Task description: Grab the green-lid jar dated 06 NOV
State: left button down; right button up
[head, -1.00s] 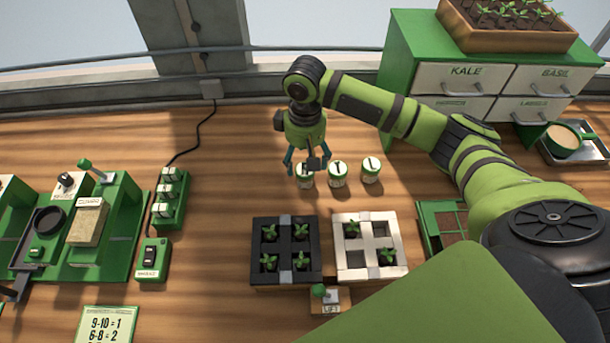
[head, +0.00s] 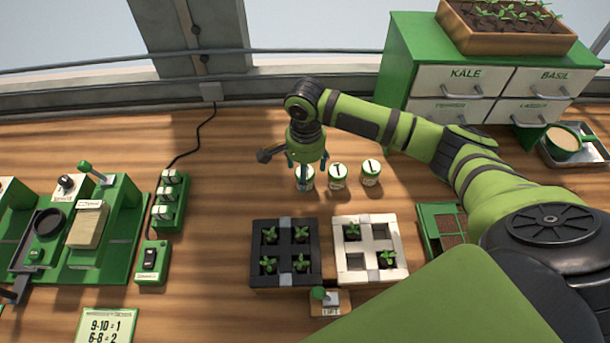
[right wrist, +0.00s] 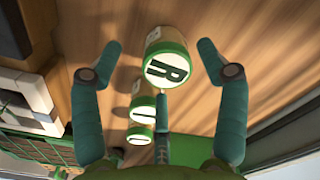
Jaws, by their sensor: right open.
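Three small white jars with green bands stand in a row on the wooden bench: the left jar (head: 305,181), the middle jar (head: 338,178) and the right jar (head: 371,173). My right gripper (head: 306,164) points down over the left jar and partly hides it. In the right wrist view, the nearest jar (right wrist: 166,66) shows a green-rimmed white lid marked "R". It lies between the tips of my open, empty fingers. Two other jars (right wrist: 144,92) (right wrist: 139,133) show beyond, partly behind a finger. I cannot read any date on the jars. My left gripper is not in view.
A black seedling tray (head: 285,250) and a white one (head: 345,265) sit in front of the jars. A green drawer cabinet (head: 400,60) stands at the back right. Bench left of the jars is clear up to a green switch block (head: 170,200).

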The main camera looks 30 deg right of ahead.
jog(key=f, duration=0.4)
jog(key=shift+w+f+p, duration=0.1)
jog(key=shift+w+p, duration=0.15)
jog(key=shift+p, duration=0.1)
jog(key=c, duration=1.3)
